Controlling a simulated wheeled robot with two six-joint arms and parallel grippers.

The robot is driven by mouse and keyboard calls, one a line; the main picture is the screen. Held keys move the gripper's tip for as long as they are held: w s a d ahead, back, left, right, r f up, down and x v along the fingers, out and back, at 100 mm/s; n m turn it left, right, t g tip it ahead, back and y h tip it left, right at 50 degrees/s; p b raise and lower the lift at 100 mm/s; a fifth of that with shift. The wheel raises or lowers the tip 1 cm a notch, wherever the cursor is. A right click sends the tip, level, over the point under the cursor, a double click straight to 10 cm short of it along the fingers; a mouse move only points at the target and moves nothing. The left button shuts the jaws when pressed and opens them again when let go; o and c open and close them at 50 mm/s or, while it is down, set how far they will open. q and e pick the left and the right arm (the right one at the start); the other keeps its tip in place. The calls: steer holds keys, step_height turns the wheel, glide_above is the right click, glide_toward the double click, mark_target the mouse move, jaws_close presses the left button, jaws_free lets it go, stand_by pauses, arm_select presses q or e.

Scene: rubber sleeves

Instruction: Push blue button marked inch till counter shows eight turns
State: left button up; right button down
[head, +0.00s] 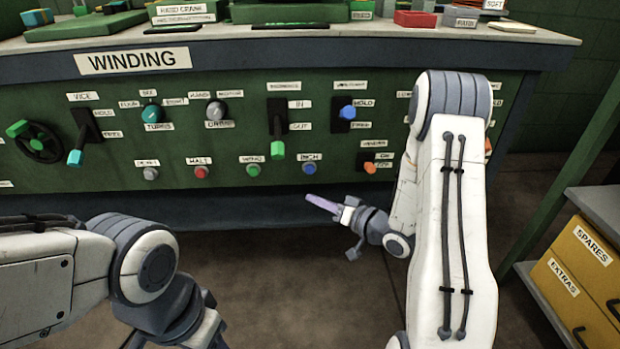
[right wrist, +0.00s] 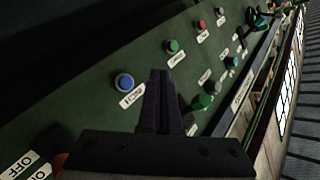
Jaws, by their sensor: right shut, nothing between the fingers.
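The blue button (head: 309,168) marked INCH is on the green front panel, right of the green button. It also shows in the right wrist view (right wrist: 124,82), its label (right wrist: 131,96) beside it. My right gripper (head: 322,204) is shut and empty, below the blue button in the head view. In the right wrist view its closed fingers (right wrist: 161,105) lie to the right of the button; they appear apart from it. My left arm comes in at the lower left; its gripper end is cut off by the bottom edge. I cannot make out a turns counter reading.
A green button (head: 253,170) and a red button (head: 201,172) sit left of the blue one. A green-tipped lever (head: 277,138) and a blue-tipped lever (head: 347,112) stick out above. Yellow drawers (head: 580,262) stand at the right. Floor in front is clear.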

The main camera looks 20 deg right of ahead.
mark_target(310, 169)
steer(key=shift+w, duration=0.15)
steer(key=shift+w+d, duration=0.4)
steer(key=shift+w, duration=1)
steer(key=shift+w+d, duration=0.4)
steer(key=shift+w, duration=0.95)
steer(key=shift+w+d, duration=0.4)
steer(key=shift+w, duration=1)
steer(key=shift+r, duration=0.1)
steer(key=shift+w+d+p, duration=0.15)
steer(key=shift+w+p, duration=0.2)
